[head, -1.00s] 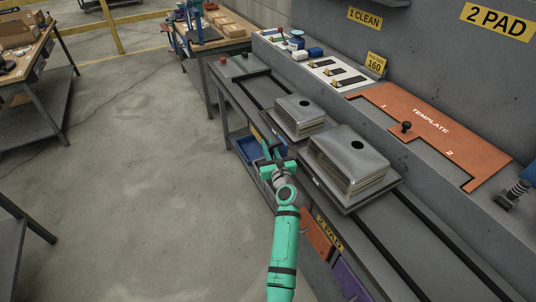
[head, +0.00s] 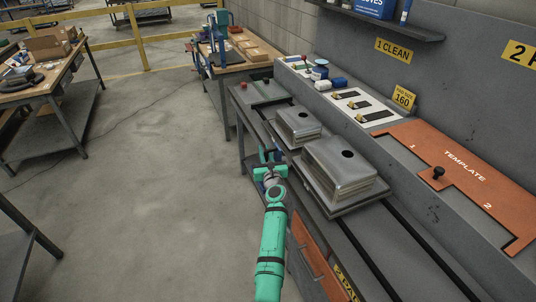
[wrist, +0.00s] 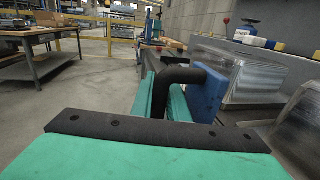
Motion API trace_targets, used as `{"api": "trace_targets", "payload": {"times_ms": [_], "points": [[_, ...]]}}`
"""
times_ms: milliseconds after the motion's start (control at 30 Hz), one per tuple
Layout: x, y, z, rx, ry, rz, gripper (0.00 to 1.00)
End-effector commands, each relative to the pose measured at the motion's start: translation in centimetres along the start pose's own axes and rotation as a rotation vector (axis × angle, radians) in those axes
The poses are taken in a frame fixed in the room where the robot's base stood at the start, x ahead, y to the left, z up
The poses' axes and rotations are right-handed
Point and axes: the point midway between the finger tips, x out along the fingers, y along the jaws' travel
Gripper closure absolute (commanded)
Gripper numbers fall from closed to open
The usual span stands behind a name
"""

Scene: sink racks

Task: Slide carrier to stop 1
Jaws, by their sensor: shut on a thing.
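My gripper (head: 268,160) is at the carrier's left side, along the bench's front edge. In the wrist view, my gripper (wrist: 163,92) is shut on a bent black handle (wrist: 187,74), which joins a blue block (wrist: 208,96). The metal pieces also show at the right there. I cannot make out a mark naming stop 1 on the rails.
An orange template (head: 450,165) marked 1 and 2 lies on the ledge at right. A wooden-topped table (head: 235,62) stands beyond the bench.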

Motion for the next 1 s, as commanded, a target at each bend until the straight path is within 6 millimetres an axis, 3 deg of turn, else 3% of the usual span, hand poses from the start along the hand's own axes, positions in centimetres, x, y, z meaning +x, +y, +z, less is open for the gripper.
{"api": "trace_targets", "payload": {"times_ms": [400,433,467,800,1000], "points": [[0.1,0.0,-0.1,0.001,0.001,-0.003,1.00],[0.1,0.0,-0.1,0.001,0.001,-0.003,0.81],[0.1,0.0,-0.1,0.001,0.001,-0.002,0.78],[-0.1,-0.1,-0.1,0.000,0.000,-0.002,0.78],[-1.7,-0.2,-0.1,0.001,-0.001,-0.003,0.78]]}}
